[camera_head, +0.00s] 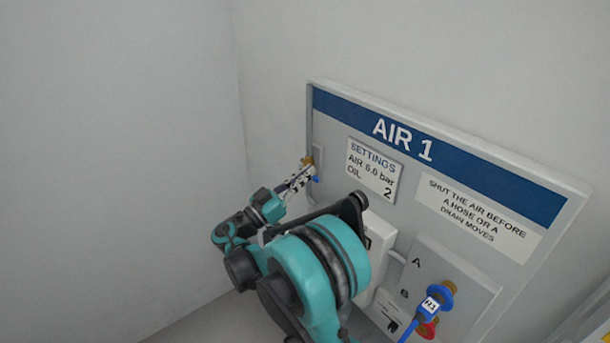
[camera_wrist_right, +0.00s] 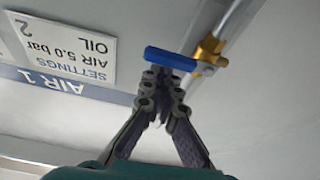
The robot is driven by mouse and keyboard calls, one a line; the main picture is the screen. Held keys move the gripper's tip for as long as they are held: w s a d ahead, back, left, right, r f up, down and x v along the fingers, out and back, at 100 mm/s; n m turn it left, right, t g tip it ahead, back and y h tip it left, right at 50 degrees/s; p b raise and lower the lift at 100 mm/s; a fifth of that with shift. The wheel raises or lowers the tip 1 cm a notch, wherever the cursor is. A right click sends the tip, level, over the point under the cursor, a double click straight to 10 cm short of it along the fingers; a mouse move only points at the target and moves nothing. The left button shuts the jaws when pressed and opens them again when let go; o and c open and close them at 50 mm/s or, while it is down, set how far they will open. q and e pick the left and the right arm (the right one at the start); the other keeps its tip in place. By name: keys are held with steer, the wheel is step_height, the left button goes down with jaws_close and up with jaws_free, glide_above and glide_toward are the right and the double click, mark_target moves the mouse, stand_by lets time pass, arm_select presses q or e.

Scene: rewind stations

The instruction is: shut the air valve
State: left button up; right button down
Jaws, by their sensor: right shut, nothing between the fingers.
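The air valve has a brass body (camera_wrist_right: 208,52) on a pipe and a blue lever (camera_wrist_right: 170,59). In the right wrist view the lever appears to lie roughly across the pipe. My left gripper is out of view.
The settings sign (camera_head: 375,169) is right of the valve. A blue hose end tagged H1 (camera_head: 431,305) is at the lower right, near ports A and B. A plain wall (camera_head: 120,130) stands left. My right arm hides the panel's lower left.

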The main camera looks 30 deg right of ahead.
steer(key=a+p, duration=0.3)
steer(key=a, duration=0.6)
steer(key=shift+s+a+r, duration=0.2)
steer(key=shift+s+a, duration=0.05)
steer(key=shift+s, duration=0.15)
steer(key=s+d+f+n+t+y, duration=0.2)
steer(key=s+d+f+n+y, duration=0.2)
steer(key=s+f+n+y, duration=0.55)
steer(key=s+a+f+n+t+y, duration=0.1)
steer(key=s+a+f+n+y, duration=0.1)
steer(key=s+a+y, duration=0.3)
steer(key=s+a+f+n+t+y, duration=0.2)
steer(key=s+a+f+n+y, duration=0.1)
steer(key=a+y, duration=0.4)
steer(key=s+a+n, duration=0.1)
steer(key=s+a, duration=0.1)
steer(key=a, duration=0.1)
steer(key=shift+a+b, duration=0.15)
steer(key=shift+b, duration=0.25)
